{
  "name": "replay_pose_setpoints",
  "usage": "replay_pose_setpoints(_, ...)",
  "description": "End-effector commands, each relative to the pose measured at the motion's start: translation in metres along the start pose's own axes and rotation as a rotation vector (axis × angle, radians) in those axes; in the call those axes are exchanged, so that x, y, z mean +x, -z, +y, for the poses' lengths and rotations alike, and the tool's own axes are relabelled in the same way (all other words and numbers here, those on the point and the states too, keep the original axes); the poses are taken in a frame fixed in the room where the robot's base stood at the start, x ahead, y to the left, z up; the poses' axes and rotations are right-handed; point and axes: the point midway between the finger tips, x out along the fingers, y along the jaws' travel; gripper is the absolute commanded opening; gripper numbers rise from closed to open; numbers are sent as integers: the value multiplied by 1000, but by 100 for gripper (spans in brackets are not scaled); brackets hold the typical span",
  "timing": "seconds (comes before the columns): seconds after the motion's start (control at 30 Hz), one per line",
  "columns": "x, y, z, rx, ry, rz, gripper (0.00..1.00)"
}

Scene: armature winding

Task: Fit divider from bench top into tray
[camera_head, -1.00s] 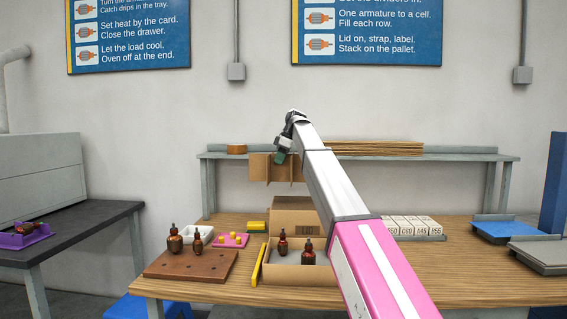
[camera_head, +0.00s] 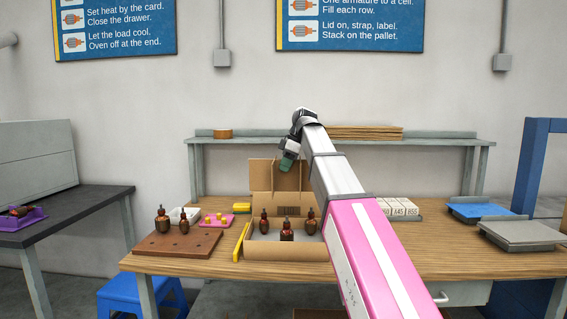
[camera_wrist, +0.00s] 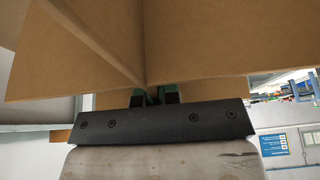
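The divider (camera_head: 263,174), crossed brown cardboard panels, hangs from my gripper (camera_head: 286,164). In the wrist view the divider (camera_wrist: 200,45) fills the upper part, and the green-padded fingers of my gripper (camera_wrist: 155,97) are closed on it near its lower edge. The tray (camera_head: 290,254) is an open cardboard tray on the bench, holding three copper-brown armatures (camera_head: 287,232). My arm hides the tray's right side.
A yellow strip (camera_head: 241,243) stands along the tray's left side. A grey shelf (camera_head: 450,141) runs behind. Number blocks (camera_head: 402,207) and blue and grey platforms lie right.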

Motion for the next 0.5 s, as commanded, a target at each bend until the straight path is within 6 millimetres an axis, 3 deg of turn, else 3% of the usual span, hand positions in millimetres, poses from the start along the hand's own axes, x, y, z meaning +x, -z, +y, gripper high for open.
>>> replay_pose_setpoints(0.5, 37, -15, -1, 1, 0, 0, 0)
